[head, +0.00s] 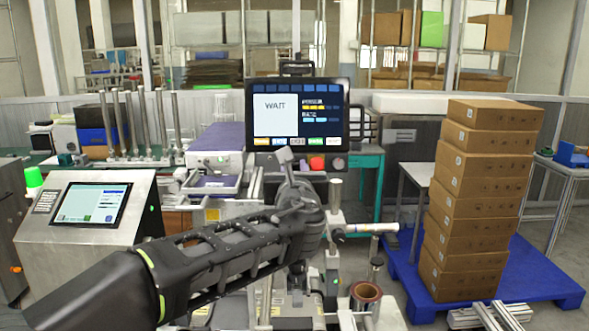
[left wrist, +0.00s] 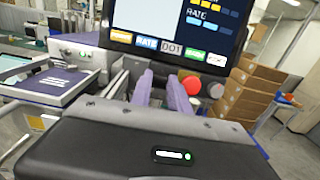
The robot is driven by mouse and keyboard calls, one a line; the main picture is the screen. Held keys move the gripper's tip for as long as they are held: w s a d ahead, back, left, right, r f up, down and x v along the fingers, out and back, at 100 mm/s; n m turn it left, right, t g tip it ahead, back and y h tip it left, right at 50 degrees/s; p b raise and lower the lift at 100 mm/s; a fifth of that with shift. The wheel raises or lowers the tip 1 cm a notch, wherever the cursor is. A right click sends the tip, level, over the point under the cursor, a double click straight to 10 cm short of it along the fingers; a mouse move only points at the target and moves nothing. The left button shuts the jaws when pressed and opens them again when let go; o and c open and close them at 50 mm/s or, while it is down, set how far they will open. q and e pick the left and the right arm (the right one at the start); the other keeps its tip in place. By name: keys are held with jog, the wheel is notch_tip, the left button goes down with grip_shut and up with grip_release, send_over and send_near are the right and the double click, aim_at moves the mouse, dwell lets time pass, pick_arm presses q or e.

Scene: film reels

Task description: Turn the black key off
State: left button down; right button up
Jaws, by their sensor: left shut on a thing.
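My left gripper (head: 288,160) reaches up to the control panel below the monitor. In the left wrist view its two purple-grey fingers (left wrist: 160,90) point at the panel, just left of the red button (left wrist: 190,85). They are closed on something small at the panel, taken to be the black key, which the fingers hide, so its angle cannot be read. The red button also shows in the head view (head: 317,162), with a dark round knob (head: 338,163) to its right. The monitor (head: 297,113) reads WAIT. My right gripper is not in view.
A tilted touch-screen console (head: 90,205) stands at the left. A tall stack of cardboard boxes (head: 470,200) stands on a blue pallet (head: 560,285) at the right. A machine with a brown reel (head: 366,292) is below my arm. The monitor's lower edge is close above my fingers.

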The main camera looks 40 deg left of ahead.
pick_arm(q)
jog(key=n+g+b, duration=0.1)
jog(key=n+b, duration=0.2)
jog(key=n, duration=0.1)
jog(key=n+g+y+b, duration=0.1)
jog(key=n+b, duration=0.3)
jog(key=n, duration=0.1)
jog(key=shift+w+d+f+y, duration=0.1)
jog(key=shift+w+d+y, duration=0.1)
jog(key=shift+y, duration=0.1)
jog(key=shift+n+b, duration=0.6)
jog(key=shift+n, duration=0.5)
jog(key=n+g, duration=0.1)
jog(key=n, duration=0.1)
jog(key=shift+n+b, duration=0.35)
jog(key=shift+n, duration=0.05)
jog(key=n, duration=0.2)
jog(key=n+g, duration=0.1)
jog(key=n, duration=0.3)
jog(key=shift+r, duration=0.35)
